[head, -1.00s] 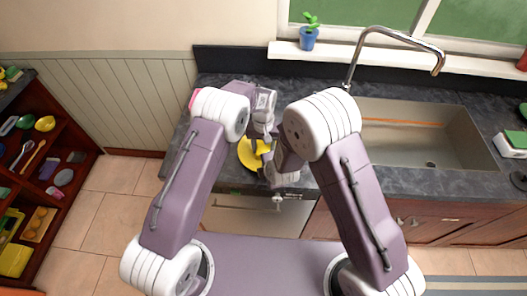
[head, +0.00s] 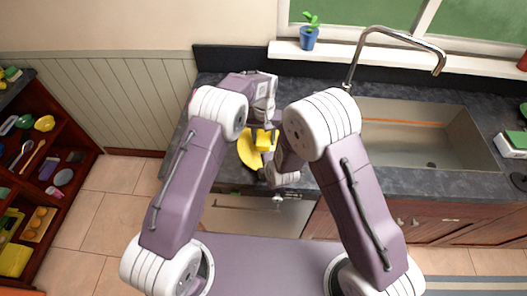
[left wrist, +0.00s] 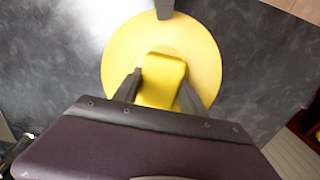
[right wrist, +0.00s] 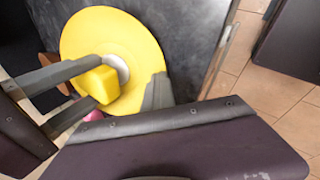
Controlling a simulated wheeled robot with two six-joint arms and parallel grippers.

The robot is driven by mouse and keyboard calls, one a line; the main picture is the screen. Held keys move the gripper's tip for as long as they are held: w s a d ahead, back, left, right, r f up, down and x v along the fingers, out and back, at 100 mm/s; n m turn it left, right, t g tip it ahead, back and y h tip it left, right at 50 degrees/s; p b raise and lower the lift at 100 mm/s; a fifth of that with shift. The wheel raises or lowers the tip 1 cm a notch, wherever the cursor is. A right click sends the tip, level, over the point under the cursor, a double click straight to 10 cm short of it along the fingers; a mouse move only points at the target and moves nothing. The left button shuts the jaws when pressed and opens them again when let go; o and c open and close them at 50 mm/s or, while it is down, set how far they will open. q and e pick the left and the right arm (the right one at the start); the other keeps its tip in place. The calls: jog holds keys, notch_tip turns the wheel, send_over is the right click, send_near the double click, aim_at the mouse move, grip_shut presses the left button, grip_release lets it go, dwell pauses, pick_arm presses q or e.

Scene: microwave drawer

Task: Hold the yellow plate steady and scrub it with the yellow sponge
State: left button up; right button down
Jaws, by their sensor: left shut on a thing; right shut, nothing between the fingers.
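The round yellow plate (head: 249,152) lies on the dark counter near its front edge. It shows nearly whole in the left wrist view (left wrist: 205,60) and in the right wrist view (right wrist: 85,40). My left gripper (head: 264,135) is shut on the yellow sponge (head: 263,143), also clear in the left wrist view (left wrist: 162,80). The sponge (right wrist: 97,85) is over the plate's middle, beside a pale patch; I cannot tell if it touches. My right gripper (right wrist: 158,92) is shut and empty, its tip at the plate's rim.
A metal sink (head: 410,140) with a tall faucet (head: 385,32) lies to the right. A blue plant pot (head: 309,39) stands on the sill. A shelf (head: 40,185) with dishes stands at far left. A pink thing (right wrist: 92,116) is partly hidden by the plate.

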pick_arm(q)
notch_tip(320, 180, up, 2)
jog(key=shift+s+r, duration=0.1)
pick_arm(e)
jog(key=shift+s+r, duration=0.1)
pick_arm(q)
jog(key=a, duration=0.9)
pick_arm(e)
jog(key=c, duration=2.2)
grip_release()
jog(key=c, duration=1.7)
grip_release()
jog(key=shift+r, duration=0.1)
jog(key=v, duration=1.1)
jog(key=shift+r, duration=0.3)
